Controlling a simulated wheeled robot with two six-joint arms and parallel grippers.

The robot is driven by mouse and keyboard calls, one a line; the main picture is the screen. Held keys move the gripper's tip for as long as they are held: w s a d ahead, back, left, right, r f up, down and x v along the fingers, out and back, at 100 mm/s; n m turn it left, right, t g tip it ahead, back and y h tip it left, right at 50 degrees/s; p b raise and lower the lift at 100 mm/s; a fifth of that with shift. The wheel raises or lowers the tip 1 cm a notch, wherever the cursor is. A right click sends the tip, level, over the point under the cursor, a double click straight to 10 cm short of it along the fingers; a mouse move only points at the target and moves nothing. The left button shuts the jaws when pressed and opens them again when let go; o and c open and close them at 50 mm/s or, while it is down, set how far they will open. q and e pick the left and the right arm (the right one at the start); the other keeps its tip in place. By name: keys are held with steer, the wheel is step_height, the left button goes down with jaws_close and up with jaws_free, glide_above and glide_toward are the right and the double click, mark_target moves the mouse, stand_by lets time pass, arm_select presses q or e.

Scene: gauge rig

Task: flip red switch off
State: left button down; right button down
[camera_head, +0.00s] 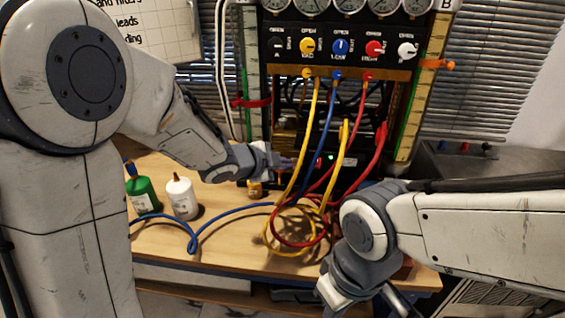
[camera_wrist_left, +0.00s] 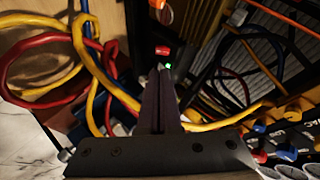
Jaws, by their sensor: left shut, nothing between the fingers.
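The red switch (camera_head: 319,163) is on the dark lower box of the rig, beside a small lit green light (camera_head: 331,157). In the left wrist view the red switch (camera_wrist_left: 162,50) lies just beyond the fingertips, with the green light (camera_wrist_left: 168,66) beside them. My left gripper (camera_head: 288,163) is shut and empty, its fingers pointing at the box from the left. Its closed fingers (camera_wrist_left: 160,72) hide part of the box front. Whether they touch the switch I cannot tell. My right gripper (camera_head: 372,300) hangs low at the front; its finger opening is unclear.
Yellow, blue and red hoses (camera_head: 316,120) hang from the valve panel (camera_head: 340,45) and loop close around my left gripper. A green bottle (camera_head: 142,190) and a white bottle (camera_head: 182,197) stand on the wooden bench (camera_head: 225,238) at left. Gauges line the top.

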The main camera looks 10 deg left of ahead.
arm_select(q)
steer(key=s+f+n+g+y, duration=0.1)
steer(key=s+n+g, duration=0.2)
steer(key=s, duration=0.7)
steer(key=s+f+n+g+y, duration=0.1)
steer(key=s+n+g+y, duration=0.1)
steer(key=s, duration=0.9)
steer(key=s+d+f+n+g+y, duration=0.1)
steer(key=s+n+g, duration=0.3)
steer(key=s, duration=0.7)
steer(key=shift+s+f+n+g+y, duration=0.15)
steer(key=shift+f+n+g+y, duration=0.4)
steer(key=shift+n, duration=0.45)
steer(key=shift+r, duration=0.1)
